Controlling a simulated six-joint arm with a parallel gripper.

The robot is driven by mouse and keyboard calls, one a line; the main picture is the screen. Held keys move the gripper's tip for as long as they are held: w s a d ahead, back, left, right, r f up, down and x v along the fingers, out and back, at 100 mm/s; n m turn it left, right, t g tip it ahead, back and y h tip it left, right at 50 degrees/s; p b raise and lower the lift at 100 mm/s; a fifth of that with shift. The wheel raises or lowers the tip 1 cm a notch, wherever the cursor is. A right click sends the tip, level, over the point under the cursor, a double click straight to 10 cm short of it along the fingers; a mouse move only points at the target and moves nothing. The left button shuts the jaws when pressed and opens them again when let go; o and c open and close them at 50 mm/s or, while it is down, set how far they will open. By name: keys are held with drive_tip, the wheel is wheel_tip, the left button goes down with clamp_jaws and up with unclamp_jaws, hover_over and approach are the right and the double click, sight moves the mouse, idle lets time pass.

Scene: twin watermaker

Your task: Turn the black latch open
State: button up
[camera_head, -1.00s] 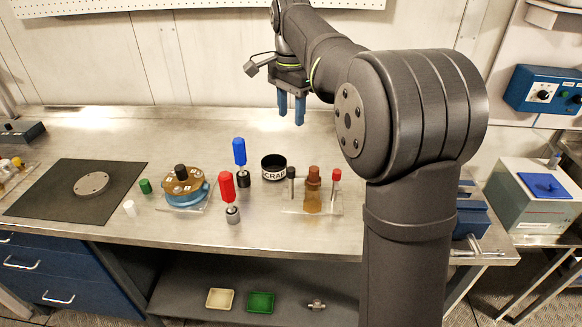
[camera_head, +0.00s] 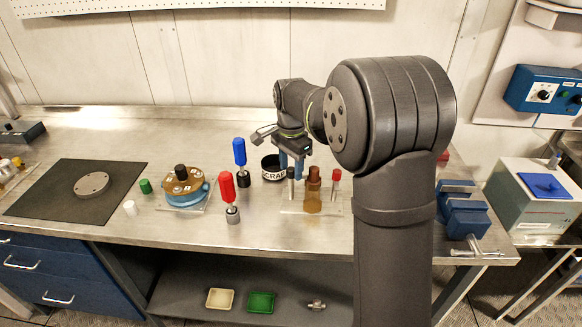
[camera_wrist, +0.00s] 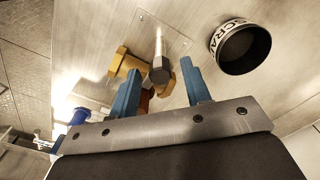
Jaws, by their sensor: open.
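No part is clearly recognisable as a latch. The likeliest is a slim post with a black top (camera_head: 291,186), standing upright on a clear plate beside a brown bottle-shaped piece (camera_head: 313,190). In the wrist view, a post with a dark hexagonal end (camera_wrist: 160,72) shows between the fingers, apart from both. My gripper (camera_head: 291,160) is open and empty, pointing down over the black-topped post and partly covering it in the head view. Its two blue fingers also show in the wrist view (camera_wrist: 162,88). Yellow-brown parts (camera_wrist: 125,63) lie just beyond them.
A black SCRAP cup (camera_head: 273,172) stands close to the left of my gripper. A red-capped post (camera_head: 336,182) stands to the right of the brown piece. Red (camera_head: 227,190) and blue (camera_head: 239,152) handled tools stand upright to the left. The back of the bench is clear.

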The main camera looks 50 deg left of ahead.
drive_tip(key=shift+f, duration=0.2)
clamp_jaws()
